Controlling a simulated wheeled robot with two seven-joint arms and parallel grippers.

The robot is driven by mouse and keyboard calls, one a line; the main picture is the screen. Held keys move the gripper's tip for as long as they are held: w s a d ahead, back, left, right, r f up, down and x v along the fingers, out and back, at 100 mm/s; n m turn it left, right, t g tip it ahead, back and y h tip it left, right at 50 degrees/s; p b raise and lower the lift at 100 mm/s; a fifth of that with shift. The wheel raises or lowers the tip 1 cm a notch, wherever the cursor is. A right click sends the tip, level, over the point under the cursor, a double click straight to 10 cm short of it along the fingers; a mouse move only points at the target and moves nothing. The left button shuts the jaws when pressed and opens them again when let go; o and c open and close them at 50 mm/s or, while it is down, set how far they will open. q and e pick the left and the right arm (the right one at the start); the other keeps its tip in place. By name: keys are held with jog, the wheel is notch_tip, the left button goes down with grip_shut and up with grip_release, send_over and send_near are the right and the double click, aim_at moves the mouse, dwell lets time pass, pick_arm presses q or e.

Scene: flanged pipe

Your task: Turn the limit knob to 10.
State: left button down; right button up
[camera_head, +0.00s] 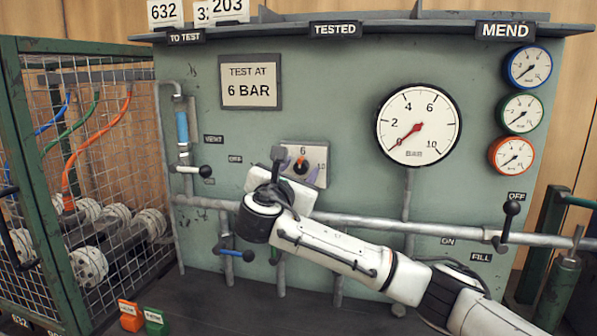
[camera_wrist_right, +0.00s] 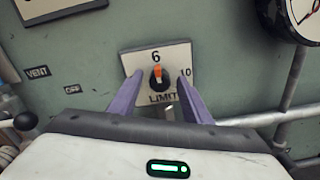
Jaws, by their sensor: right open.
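The limit knob (camera_wrist_right: 158,77) is a small black knob with an orange pointer on a pale plate (camera_wrist_right: 182,57) marked 6, 10 and LIMIT. The pointer stands straight up at the 6. In the head view the knob (camera_head: 301,165) shows just above my right gripper (camera_head: 296,172). My right gripper is open in the wrist view, its two purple fingers (camera_wrist_right: 157,97) on either side of the knob. I cannot tell whether they touch it. The plate's lower part is partly hidden in the head view. My left gripper is not in view.
A large gauge (camera_head: 418,124) hangs right of the knob. A sign (camera_head: 250,82) reads TEST AT 6 BAR. A black-knobbed lever (camera_head: 509,222) and pipes (camera_head: 350,223) stand out from the panel. A mesh cage (camera_head: 110,110) is at left, with orange and green tags (camera_head: 142,319) nearby.

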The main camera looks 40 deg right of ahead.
jog(key=c, duration=1)
jog(key=shift+c, duration=0.2)
